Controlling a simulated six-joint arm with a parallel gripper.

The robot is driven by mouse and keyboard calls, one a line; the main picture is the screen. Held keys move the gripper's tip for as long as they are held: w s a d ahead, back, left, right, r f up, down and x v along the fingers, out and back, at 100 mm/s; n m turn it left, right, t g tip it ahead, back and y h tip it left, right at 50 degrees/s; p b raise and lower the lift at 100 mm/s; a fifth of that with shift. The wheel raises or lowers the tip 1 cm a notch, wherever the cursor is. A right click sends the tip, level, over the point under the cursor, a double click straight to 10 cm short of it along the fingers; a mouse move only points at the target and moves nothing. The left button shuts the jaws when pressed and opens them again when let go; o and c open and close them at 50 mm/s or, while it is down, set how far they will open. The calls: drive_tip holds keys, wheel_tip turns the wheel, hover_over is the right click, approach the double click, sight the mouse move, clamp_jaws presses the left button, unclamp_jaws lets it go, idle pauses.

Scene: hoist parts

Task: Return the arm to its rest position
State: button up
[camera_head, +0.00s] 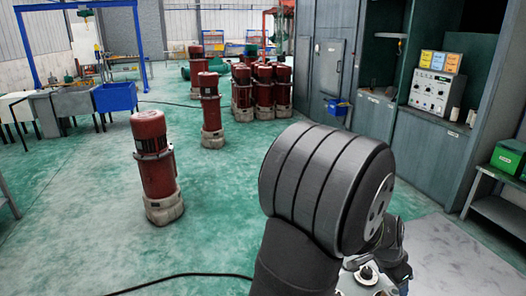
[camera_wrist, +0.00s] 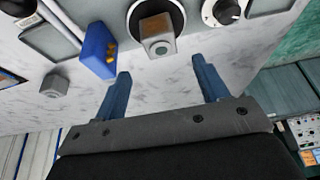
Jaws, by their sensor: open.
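My gripper (camera_wrist: 161,68) shows in the wrist view with two blue fingers spread apart and nothing between them. Beyond the fingertips is a pale marbled panel (camera_wrist: 150,72), seen upside down or at a steep tilt. A black round fitting with a square metal piece (camera_wrist: 160,42) lies just past the gap between the fingers. A blue block (camera_wrist: 98,50) with brass-coloured dots is beside the left finger. In the head view my dark arm fills the lower middle and hides most of the gripper.
A knob (camera_wrist: 220,12) and a small grey block (camera_wrist: 54,86) are also on the panel. In the head view, red motor-like cylinders (camera_head: 157,165) stand on the green floor. Cabinets (camera_head: 432,140) and a green box (camera_head: 509,157) are at right.

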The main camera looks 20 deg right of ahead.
sight(394, 292)
drive_tip(key=x, duration=0.9)
drive_tip(key=shift+f, duration=0.1)
drive_tip(key=shift+r, duration=0.2)
